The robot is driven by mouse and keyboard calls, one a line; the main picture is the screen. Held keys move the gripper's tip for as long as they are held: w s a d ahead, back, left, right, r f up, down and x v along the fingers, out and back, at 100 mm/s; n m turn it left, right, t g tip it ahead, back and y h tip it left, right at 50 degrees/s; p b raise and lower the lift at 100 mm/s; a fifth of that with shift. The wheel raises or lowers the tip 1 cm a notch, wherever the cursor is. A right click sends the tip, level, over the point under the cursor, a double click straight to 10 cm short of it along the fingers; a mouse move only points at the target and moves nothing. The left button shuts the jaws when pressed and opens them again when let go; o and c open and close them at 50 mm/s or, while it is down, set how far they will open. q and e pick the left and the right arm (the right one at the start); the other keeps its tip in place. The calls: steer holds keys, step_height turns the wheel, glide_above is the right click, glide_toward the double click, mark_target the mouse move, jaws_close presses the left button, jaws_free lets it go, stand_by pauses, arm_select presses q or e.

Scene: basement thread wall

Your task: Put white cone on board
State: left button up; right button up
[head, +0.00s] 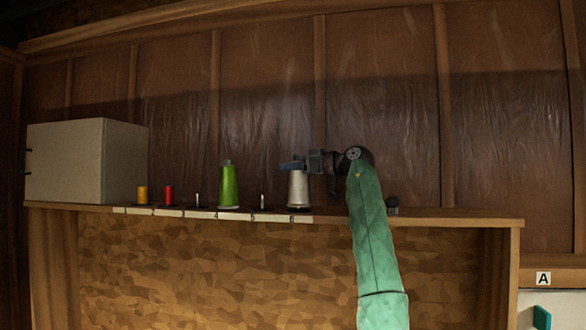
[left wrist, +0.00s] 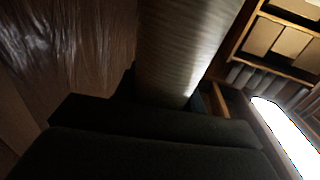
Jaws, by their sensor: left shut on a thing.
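The white cone (head: 298,190) is upright above the label 6 at the right end of the numbered board (head: 232,216). Its bottom is at or very near the board; I cannot tell whether it touches. My left gripper (head: 300,164) is shut on the cone's upper part, coming from the right. In the left wrist view the cone's pale wound thread (left wrist: 185,50) fills the space just beyond the dark fingers. Any peg under the cone is hidden. My right gripper is not in view.
A yellow spool (head: 143,195), a red spool (head: 168,195) and a green cone (head: 229,187) stand on the board. Bare pegs show at 3 (head: 198,200) and 5 (head: 262,201). A pale box (head: 88,160) is at left; a dark knob (head: 392,206) is right of my arm.

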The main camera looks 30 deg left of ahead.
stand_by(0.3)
arm_select(q)
steer(key=shift+f, duration=0.1)
steer(key=shift+s+f, duration=0.1)
steer(key=shift+f, duration=0.2)
stand_by(0.3)
steer(key=o, duration=1.4)
steer(key=shift+o, duration=0.2)
steer(key=shift+r, duration=0.1)
